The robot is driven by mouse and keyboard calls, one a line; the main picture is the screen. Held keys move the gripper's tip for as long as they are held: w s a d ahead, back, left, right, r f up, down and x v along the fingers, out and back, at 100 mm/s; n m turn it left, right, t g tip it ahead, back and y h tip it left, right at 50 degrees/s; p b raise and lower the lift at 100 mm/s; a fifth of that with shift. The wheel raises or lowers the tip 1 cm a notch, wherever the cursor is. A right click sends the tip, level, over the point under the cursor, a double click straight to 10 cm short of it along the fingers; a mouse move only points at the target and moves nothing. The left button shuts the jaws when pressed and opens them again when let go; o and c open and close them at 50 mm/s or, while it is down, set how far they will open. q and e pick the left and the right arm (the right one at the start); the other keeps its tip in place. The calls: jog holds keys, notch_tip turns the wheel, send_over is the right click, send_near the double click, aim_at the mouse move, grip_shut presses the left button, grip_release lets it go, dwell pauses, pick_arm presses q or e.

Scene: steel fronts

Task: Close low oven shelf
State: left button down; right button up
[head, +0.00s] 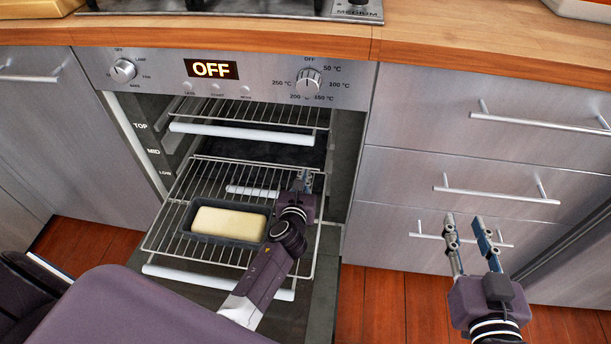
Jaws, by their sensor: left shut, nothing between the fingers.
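The oven (165,75) stands open below its control panel. A wire shelf (165,232) is pulled out and carries a dark tin (228,240) with a pale yellow block (229,222) in it. A white bar (205,281) lies just below the shelf's front edge. I cannot tell for certain whether this shelf is at the middle or low level. My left gripper (306,181) is shut and empty over the shelf's right side, pointing into the oven; contact is unclear. My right gripper (468,232) is open and empty in front of the drawers, right of the oven.
An upper wire shelf (262,113) with a white front bar (240,132) is inside the oven. Another short white bar (250,191) shows through the wires. The dark lowered oven door (318,305) lies underneath. Closed drawers with handles (495,195) are at right.

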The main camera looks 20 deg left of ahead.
pick_arm(q)
jog(key=shift+w+a, duration=0.15)
jog(key=shift+w, duration=0.35)
pick_arm(e)
jog(key=shift+w+a+r+t, duration=0.15)
jog(key=shift+r+t, duration=0.15)
jog(key=shift+r, duration=0.3)
